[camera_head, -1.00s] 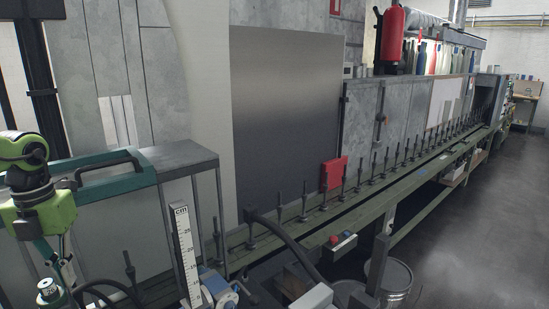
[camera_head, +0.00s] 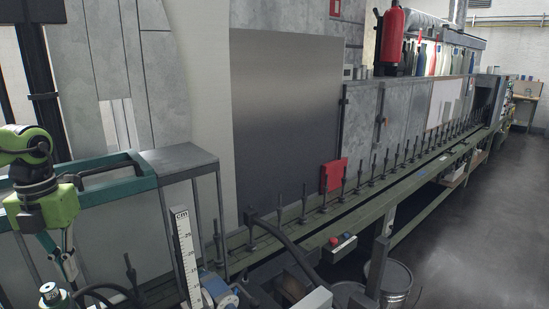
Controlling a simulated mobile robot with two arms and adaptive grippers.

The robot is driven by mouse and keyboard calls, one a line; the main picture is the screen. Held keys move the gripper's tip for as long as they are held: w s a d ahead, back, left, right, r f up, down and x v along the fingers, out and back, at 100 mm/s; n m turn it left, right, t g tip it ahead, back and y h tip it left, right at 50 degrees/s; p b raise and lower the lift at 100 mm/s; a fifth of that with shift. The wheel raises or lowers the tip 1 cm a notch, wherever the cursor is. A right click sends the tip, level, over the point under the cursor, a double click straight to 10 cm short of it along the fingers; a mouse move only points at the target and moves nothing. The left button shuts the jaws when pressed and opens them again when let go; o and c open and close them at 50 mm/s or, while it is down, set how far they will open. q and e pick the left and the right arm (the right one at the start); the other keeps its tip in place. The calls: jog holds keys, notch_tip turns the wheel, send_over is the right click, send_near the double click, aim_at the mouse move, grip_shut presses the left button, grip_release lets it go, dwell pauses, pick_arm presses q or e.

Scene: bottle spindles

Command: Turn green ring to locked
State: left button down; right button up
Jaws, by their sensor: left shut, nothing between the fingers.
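A small upright fitting with a pale round top and a dark green body (camera_head: 52,294) stands at the bottom left. It may carry the green ring, but it is too small and cut off to tell, and no locked mark is readable. My left gripper (camera_head: 69,272) hangs below my green wrist, just above and to the right of this fitting in the picture. Its fingers are shut and empty. I cannot tell whether they touch the fitting. My right gripper is not in view.
A white centimetre scale (camera_head: 187,257) stands right of my left gripper, beside a blue fitting (camera_head: 219,290). A long conveyor with several spindles (camera_head: 303,203) runs back right. A bucket (camera_head: 396,285) stands on the floor.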

pick_arm(q)
notch_tip(320, 180, up, 4)
jog(key=shift+r+p, duration=0.1)
jog(key=shift+p, duration=0.9)
